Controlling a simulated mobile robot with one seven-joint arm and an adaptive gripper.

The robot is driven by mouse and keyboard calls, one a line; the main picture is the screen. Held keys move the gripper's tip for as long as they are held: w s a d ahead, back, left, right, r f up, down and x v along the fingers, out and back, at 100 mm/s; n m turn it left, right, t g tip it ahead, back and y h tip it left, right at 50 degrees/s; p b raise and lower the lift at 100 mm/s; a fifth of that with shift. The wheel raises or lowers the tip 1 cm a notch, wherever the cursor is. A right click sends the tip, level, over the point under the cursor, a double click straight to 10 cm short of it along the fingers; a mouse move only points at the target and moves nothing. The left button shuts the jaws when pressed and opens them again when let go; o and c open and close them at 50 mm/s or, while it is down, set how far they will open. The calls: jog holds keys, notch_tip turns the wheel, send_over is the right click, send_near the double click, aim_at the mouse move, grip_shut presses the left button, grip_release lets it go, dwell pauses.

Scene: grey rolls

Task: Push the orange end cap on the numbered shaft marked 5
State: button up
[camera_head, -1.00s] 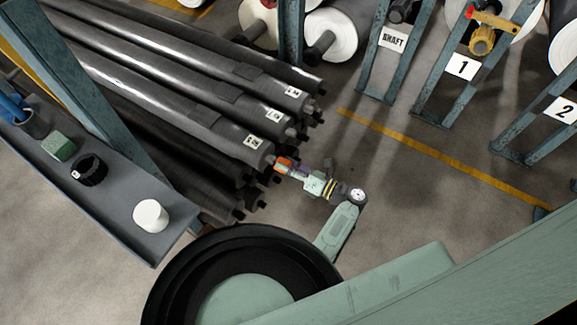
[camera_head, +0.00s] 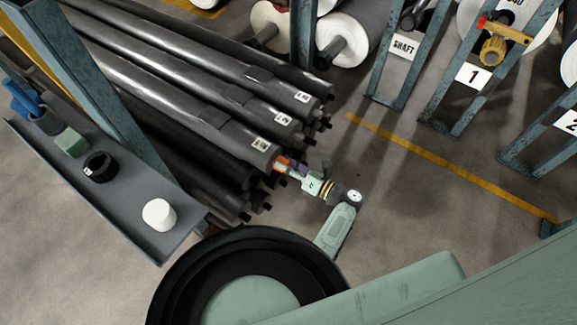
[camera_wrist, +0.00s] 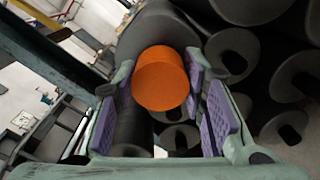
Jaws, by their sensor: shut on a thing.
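The orange end cap (camera_wrist: 161,78) is between the purple pads of my gripper (camera_wrist: 163,95), which is shut on it. In the head view the orange cap (camera_head: 281,163) is at the end of the lowest of the labelled dark shafts (camera_head: 215,122). My gripper (camera_head: 291,168) reaches it from the right. In the wrist view a dark round shape (camera_wrist: 155,35) lies directly behind the cap. The cap hides the contact, so I cannot tell how far it is seated. The white label (camera_head: 261,145) on that shaft is too small to read surely.
Other dark shafts (camera_head: 285,83) lie close beside it. A grey shelf (camera_head: 135,213) holds a white cylinder (camera_head: 159,214) and a black ring (camera_head: 99,167). Open floor (camera_head: 420,215) lies right of my arm.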

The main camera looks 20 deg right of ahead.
jog(key=shift+w+a, duration=0.25)
jog(key=shift+w, duration=0.05)
jog(key=o, duration=1)
jog(key=v, duration=1.2)
jog(key=shift+d, duration=0.1)
